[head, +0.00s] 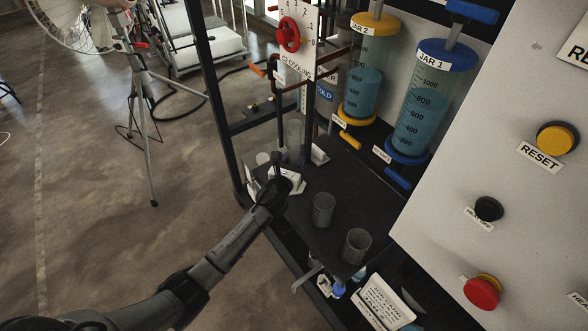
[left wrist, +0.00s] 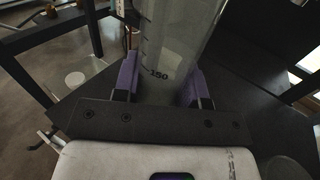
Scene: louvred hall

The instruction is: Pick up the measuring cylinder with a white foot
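The clear measuring cylinder (head: 293,133) stands on the dark shelf in the head view. A white piece (head: 319,154) beside its base may be its foot; my gripper hides part of that area. In the left wrist view the cylinder (left wrist: 168,62), with a 150 mark, is between the purple finger pads of my left gripper (left wrist: 160,85). The pads are close to both sides, but I cannot tell whether they press on it. In the head view my left gripper (head: 283,180) is at the cylinder's lower part. My right gripper is not in view.
Two grey beakers (head: 323,208) (head: 356,246) stand on the shelf (head: 345,190) nearer to me. Jar 2 (head: 367,80) and Jar 1 (head: 425,105) stand behind, at the right. A dark frame post (head: 213,90) rises on the left. The control panel (head: 500,180) fills the right side.

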